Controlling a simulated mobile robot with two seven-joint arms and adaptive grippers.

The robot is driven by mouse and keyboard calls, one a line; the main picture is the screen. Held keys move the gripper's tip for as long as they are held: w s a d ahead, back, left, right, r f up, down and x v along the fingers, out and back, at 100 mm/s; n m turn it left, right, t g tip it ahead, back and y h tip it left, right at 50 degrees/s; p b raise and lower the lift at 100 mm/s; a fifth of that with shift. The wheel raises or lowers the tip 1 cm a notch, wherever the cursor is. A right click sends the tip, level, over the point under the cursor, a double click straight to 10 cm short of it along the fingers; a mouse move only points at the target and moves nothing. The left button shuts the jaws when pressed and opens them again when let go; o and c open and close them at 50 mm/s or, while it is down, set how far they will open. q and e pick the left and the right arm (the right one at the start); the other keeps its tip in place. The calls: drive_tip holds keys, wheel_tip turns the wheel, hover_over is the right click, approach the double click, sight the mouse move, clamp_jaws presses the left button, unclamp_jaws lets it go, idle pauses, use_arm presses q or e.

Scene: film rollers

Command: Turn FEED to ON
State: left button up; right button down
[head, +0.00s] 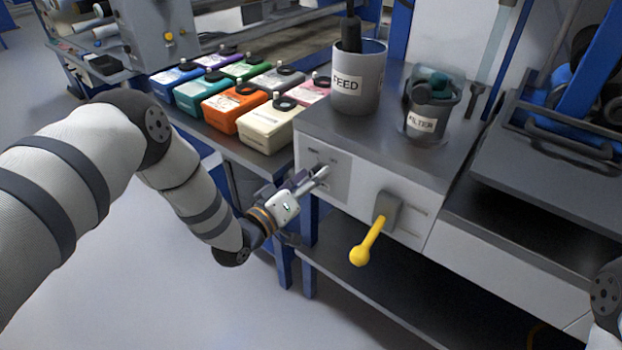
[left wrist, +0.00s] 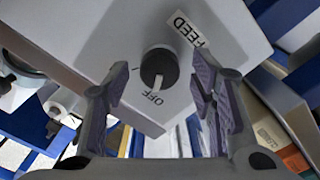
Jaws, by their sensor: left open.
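The FEED knob (left wrist: 158,68) is a dark round dial on a grey panel in the left wrist view. Its pale pointer mark points toward the OFF label (left wrist: 153,98). The FEED label (left wrist: 187,29) is on the same panel. My left gripper (left wrist: 160,82) is open, its fingers apart on either side of the knob in that view; I cannot tell whether they touch it. In the head view my left gripper (head: 320,176) is at the cabinet's front panel (head: 340,163) and hides most of the knob. My right gripper is not in view.
A yellow-handled lever (head: 370,243) sticks out to the right of the panel. A FEED canister (head: 370,70) and a FILTER cup (head: 428,122) stand on the cabinet top (head: 345,128). Several coloured boxes, including an orange one (head: 232,108), stand at the left.

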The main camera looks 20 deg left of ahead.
use_arm(q)
drive_tip(key=c, duration=1.1)
drive_tip(key=shift+c, duration=0.2)
drive_tip(key=m+p, duration=0.2)
drive_tip(key=m, duration=0.9)
drive_tip(key=shift+d+m, duration=0.1)
drive_tip(key=shift+m, duration=0.2)
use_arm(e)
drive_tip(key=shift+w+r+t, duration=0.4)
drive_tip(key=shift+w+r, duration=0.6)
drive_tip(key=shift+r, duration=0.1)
use_arm(q)
drive_tip(key=shift+s+m, duration=0.1)
drive_tip(key=shift+m, duration=0.2)
drive_tip(key=o, duration=1.1)
drive_tip(key=shift+o, duration=0.2)
